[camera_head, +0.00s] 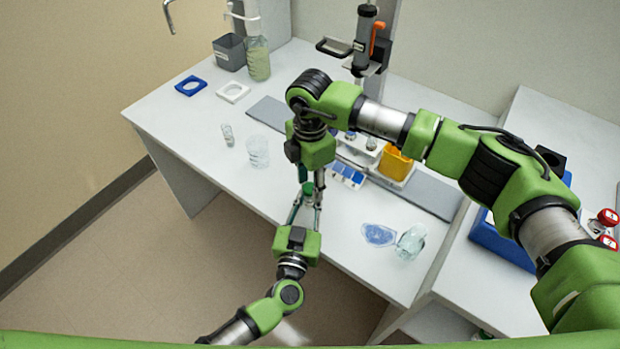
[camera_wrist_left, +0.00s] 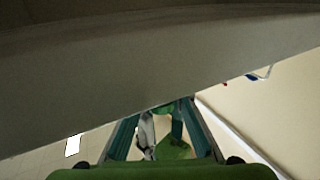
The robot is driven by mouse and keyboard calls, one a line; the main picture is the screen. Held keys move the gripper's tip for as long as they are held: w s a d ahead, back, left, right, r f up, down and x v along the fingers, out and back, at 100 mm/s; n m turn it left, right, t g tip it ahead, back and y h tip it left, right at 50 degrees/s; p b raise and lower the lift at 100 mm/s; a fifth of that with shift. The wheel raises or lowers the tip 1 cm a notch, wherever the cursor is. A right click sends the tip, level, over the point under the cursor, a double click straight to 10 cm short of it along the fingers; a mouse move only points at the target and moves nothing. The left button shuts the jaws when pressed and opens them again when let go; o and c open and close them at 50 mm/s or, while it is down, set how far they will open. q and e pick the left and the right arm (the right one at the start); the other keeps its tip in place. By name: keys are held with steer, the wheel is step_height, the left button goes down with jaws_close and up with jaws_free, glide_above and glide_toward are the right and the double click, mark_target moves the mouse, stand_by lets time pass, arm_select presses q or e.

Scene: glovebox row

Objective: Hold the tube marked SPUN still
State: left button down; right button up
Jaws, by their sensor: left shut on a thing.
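My left gripper (camera_head: 306,205) reaches up from the bottom of the head view, just off the front edge of the bench. It is shut on a small green-topped tube (camera_head: 308,188). No SPUN marking is readable at this size. My right gripper (camera_head: 311,180) points down from above, its fingers close around the top of the tube. Whether they touch or grip it cannot be told. In the left wrist view, my left fingers (camera_wrist_left: 155,125) converge around something pale and green, partly hidden and too dark to make out.
The white bench (camera_head: 195,130) holds a clear beaker (camera_head: 258,152), a small vial (camera_head: 228,135), a blue dish (camera_head: 379,235) and a tipped clear cup (camera_head: 410,242) near the front edge. A yellow container (camera_head: 396,163) stands behind my right arm.

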jaws_close()
